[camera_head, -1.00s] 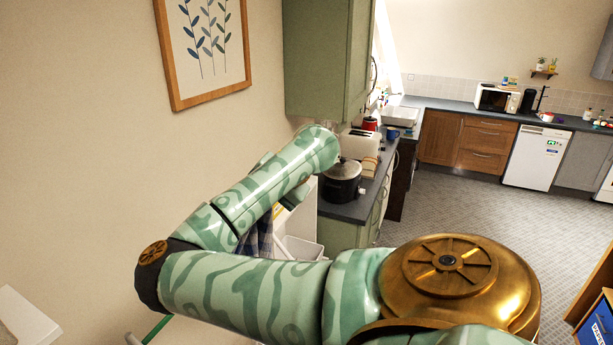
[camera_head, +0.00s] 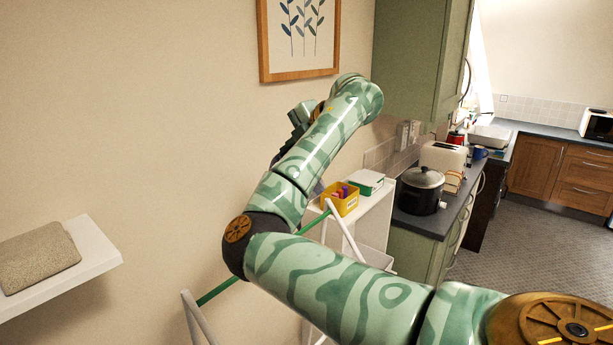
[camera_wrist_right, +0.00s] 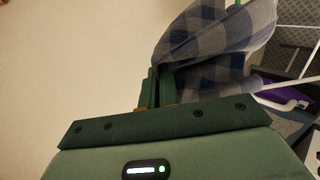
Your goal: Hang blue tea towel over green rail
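The blue tea towel (camera_wrist_right: 215,45), a blue, grey and white checked cloth, hangs bunched from my right gripper (camera_wrist_right: 155,88) in the right wrist view. The fingers look closed on one edge of it. In the head view the right gripper (camera_head: 300,117) is raised near the wall, partly hidden behind my forearm, and most of the towel is hidden there too. The green rail (camera_head: 218,292) runs between white frame legs, lower than the gripper. My arm covers its middle, and a further stretch shows beyond the elbow. My left gripper is not in view.
A white wall shelf (camera_head: 95,252) with a folded beige cloth (camera_head: 38,258) is at left. Beyond the rail, a white unit (camera_head: 375,220) bears a yellow box (camera_head: 342,199). A black pot (camera_head: 420,190) and toaster (camera_head: 443,157) stand on the counter. A picture frame (camera_head: 299,76) hangs above.

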